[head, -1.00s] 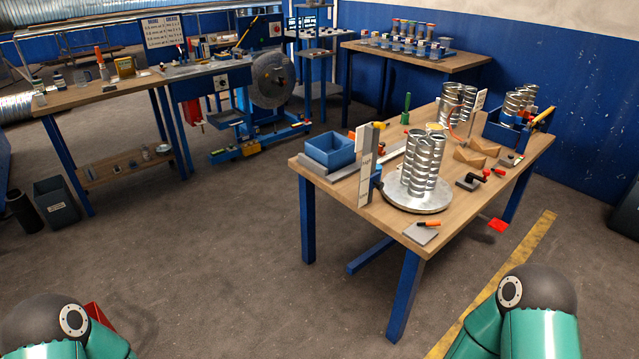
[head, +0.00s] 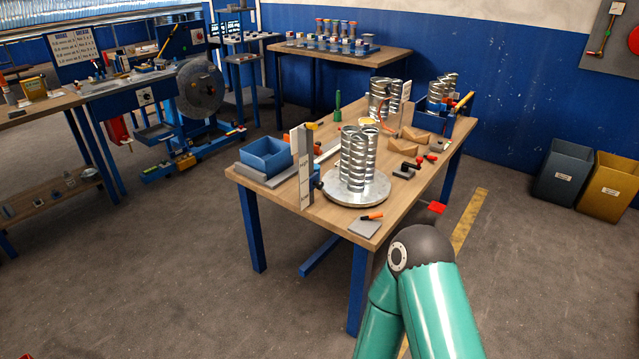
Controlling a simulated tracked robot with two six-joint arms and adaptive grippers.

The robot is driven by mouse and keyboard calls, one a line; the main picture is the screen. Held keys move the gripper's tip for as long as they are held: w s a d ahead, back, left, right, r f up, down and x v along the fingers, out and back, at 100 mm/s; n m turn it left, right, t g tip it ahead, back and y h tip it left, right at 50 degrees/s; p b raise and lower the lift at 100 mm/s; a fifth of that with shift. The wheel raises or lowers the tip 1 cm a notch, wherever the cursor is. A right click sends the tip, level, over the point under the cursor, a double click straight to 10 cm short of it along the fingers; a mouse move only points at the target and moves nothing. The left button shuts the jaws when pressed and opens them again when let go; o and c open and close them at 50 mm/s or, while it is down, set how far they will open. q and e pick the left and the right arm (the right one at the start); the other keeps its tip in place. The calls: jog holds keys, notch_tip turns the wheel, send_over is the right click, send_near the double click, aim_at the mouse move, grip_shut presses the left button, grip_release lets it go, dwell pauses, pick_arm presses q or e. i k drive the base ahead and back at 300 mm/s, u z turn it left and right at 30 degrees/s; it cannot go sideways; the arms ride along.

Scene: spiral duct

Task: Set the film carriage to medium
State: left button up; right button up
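On the wooden workbench (head: 410,213) a round grey turntable (head: 357,197) carries a cluster of shiny spiral ducts (head: 357,160). Beside it on the left stands an upright grey mast (head: 305,170) with a pale label strip too small to read for certain. A small dark blue part shows at the mast's right side; I cannot tell whether it is the film carriage or at what height setting it stands.
A blue bin (head: 266,155) sits on the bench left of the mast. An orange-handled tool (head: 371,217) lies on a grey plate at the near corner. A second bench (head: 35,103) stands left. Yellow and dark bins (head: 606,187) stand right. The floor between is clear.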

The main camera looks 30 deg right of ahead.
aim_at(314, 182)
jog(key=u, duration=0.05)
jog(key=i, duration=0.65)
jog(key=z, duration=4)
jog(key=k, duration=0.15)
jog(key=u, duration=2)
